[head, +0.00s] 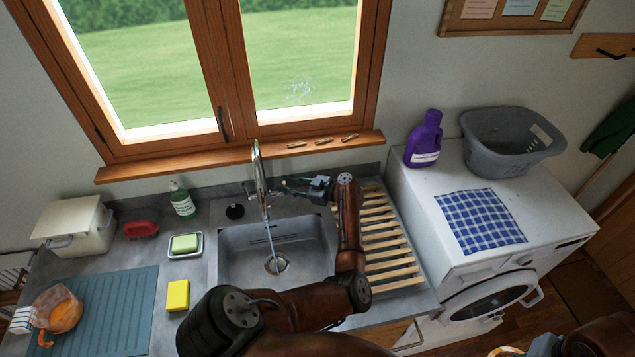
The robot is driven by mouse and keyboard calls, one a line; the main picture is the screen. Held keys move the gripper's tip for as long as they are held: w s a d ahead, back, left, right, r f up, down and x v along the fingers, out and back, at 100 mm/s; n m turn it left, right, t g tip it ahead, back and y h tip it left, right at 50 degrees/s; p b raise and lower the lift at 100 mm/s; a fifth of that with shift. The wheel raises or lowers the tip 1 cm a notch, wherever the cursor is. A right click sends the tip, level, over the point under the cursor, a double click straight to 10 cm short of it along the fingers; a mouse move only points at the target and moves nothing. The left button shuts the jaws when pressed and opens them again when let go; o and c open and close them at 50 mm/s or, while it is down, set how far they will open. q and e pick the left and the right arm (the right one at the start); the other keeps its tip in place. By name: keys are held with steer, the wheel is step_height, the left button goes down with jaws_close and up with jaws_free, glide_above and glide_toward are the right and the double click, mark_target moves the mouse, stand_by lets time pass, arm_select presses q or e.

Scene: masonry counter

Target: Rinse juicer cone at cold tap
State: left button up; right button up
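The chrome tap (260,180) stands at the back of the grey sink (232,262), and a thin stream seems to fall from it toward the drain. My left gripper (277,187) is just right of the tap, pointing left; its fingers look apart, with nothing visible between them. I cannot tell whether it touches the tap. My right gripper (545,345) is cut off at the bottom right edge, so its fingers are unclear. A round orange-and-white thing (505,352) shows beside it, mostly cut off; I cannot tell whether it is the juicer cone.
A wooden drying rack (395,258) lies right of the sink. A yellow sponge (177,295), soap dish (185,246) and green bottle (181,200) stand left of it. The washing machine (410,190) stands at right.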

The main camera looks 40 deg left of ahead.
arm_select(q)
steer(key=v, duration=1.1)
steer(key=shift+s+a, duration=0.1)
steer(key=shift+a, duration=0.05)
